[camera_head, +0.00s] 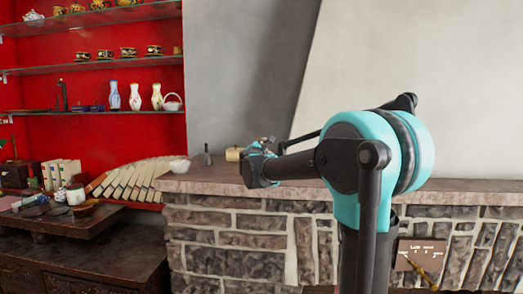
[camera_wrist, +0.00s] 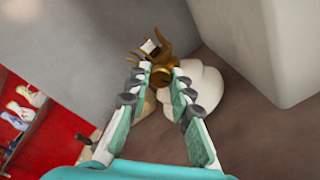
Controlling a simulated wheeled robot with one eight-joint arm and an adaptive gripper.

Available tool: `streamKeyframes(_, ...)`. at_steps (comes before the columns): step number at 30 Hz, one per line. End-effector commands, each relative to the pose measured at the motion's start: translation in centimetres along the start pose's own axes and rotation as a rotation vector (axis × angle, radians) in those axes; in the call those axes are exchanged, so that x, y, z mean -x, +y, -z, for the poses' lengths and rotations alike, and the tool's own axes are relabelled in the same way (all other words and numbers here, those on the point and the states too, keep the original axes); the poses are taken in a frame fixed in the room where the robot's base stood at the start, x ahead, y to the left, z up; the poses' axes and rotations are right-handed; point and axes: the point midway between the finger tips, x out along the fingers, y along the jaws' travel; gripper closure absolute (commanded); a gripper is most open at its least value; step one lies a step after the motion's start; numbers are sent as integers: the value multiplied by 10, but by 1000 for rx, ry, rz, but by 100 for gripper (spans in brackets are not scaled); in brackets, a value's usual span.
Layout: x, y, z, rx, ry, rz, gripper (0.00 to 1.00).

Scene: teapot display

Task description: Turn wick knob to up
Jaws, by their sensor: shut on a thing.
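A brass, round wick knob (camera_wrist: 161,77) shows in the wrist view between the fingertips of my gripper (camera_wrist: 158,82). My gripper is shut on it. A brass burner piece with prongs (camera_wrist: 182,38) rises just beyond the knob, with a small white tag (camera_wrist: 150,46) beside it. A pale rounded body (camera_wrist: 207,85) lies behind and to the right of the fingers. In the head view my gripper (camera_head: 264,146) is over the stone mantel, and the knob is too small or hidden to make out there.
The stone mantel (camera_head: 330,187) runs below my arm. A cream object (camera_head: 233,154) and a small dark item (camera_head: 207,155) stand on it to the left. A sign (camera_head: 420,252) hangs on the brick front. Shelves with vases (camera_head: 135,97) and teapots are at left.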

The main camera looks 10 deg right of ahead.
Motion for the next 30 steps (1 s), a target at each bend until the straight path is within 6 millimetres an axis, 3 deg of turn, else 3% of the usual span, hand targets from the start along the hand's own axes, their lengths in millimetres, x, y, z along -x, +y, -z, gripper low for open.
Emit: streamKeyframes(30,0,0,-1,-965,-1,1,100)
